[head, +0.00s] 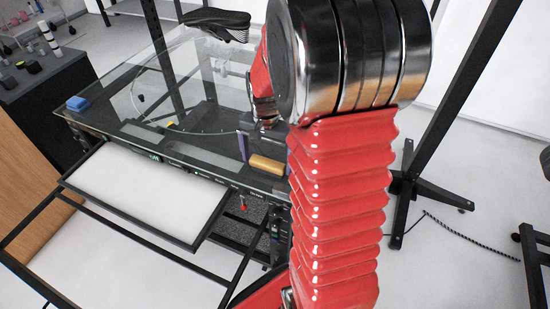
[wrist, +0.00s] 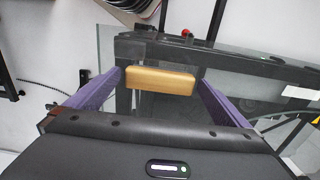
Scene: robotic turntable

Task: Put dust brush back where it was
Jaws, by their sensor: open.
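The dust brush appears to be the tan, wood-coloured block with rounded ends (head: 266,164); no bristles can be made out. In the head view it is at the near right edge of the glass table. In the wrist view the brush (wrist: 160,80) is between the tips of my gripper's two purple fingers (wrist: 161,77). The gripper is open, with a narrow gap at either end of the brush. In the head view one purple finger of my gripper (head: 242,147) shows just left of the brush; my red arm hides much of the rest.
A white panel in a black frame (head: 140,190) juts out in front. A dark bristled or ribbed object (head: 216,23) is at the back. A black stand (head: 440,185) is at right.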

